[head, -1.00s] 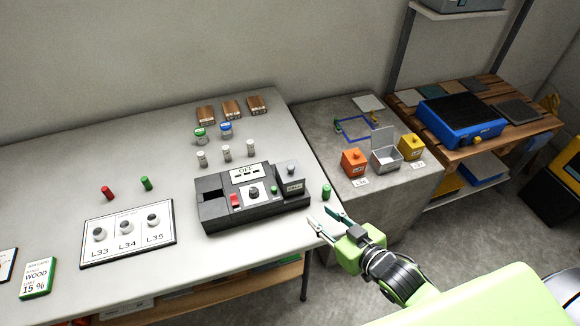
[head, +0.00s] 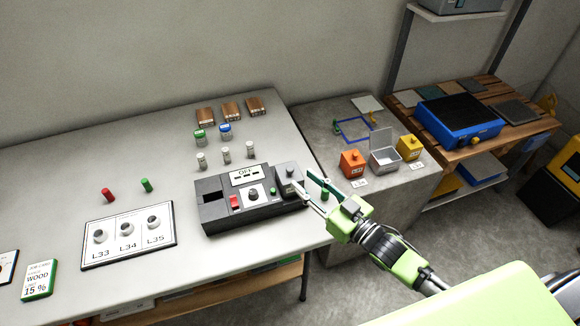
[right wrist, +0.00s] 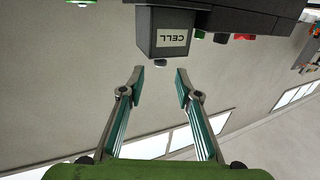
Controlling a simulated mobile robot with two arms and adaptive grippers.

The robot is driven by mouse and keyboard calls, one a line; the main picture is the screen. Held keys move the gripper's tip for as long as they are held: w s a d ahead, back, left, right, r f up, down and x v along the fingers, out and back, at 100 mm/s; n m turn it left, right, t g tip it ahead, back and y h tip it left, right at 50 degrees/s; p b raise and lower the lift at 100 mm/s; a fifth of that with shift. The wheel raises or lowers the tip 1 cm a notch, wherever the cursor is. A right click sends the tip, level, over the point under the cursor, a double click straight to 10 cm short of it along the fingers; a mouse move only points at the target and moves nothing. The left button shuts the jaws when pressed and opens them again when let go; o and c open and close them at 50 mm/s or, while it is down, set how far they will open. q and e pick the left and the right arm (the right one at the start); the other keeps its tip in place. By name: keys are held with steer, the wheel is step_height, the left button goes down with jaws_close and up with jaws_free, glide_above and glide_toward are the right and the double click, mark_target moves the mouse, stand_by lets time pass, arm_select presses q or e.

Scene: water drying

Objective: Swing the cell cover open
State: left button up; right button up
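I cannot tell whether a finger touches the cover. My left gripper is not in view.
White-bodied vials (head: 225,154) and wooden blocks (head: 231,108) stand behind the meter. A board with three round samples (head: 127,236) lies left. Orange (head: 352,163) and yellow boxes (head: 409,147) stand on the right bench.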

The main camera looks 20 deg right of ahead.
mark_target(293, 171)
steer(key=x, duration=0.6)
steer(key=shift+w+a+p, duration=0.2)
steer(key=shift+w+p, duration=0.1)
steer(key=shift+w, duration=0.05)
jaws_close()
